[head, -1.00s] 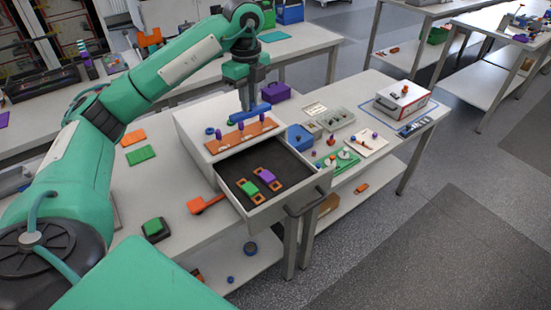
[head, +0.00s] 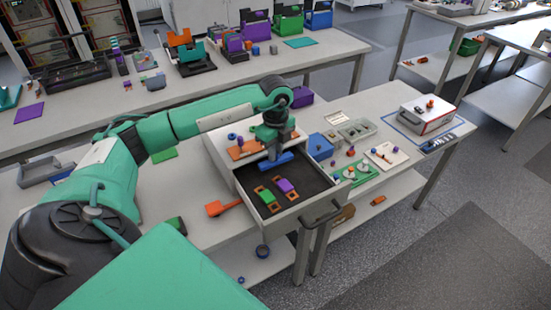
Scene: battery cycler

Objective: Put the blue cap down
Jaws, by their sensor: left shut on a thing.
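The blue cap (head: 283,158) is a long blue bar. My left gripper (head: 271,152) is shut on it and points down. The cap appears to be over the back part of the open drawer (head: 305,207); I cannot tell whether it touches anything. The drawer has a dark lining and holds a green block (head: 266,197) and a purple block (head: 286,185), each on orange pieces. My right gripper is not in view.
An orange rack (head: 246,149) and a blue ring (head: 232,136) sit on the white cabinet top behind the drawer. A blue box (head: 320,146), a green tray (head: 356,175) and a white-red box (head: 427,116) stand to the right. An orange tool (head: 224,208) lies left of the drawer.

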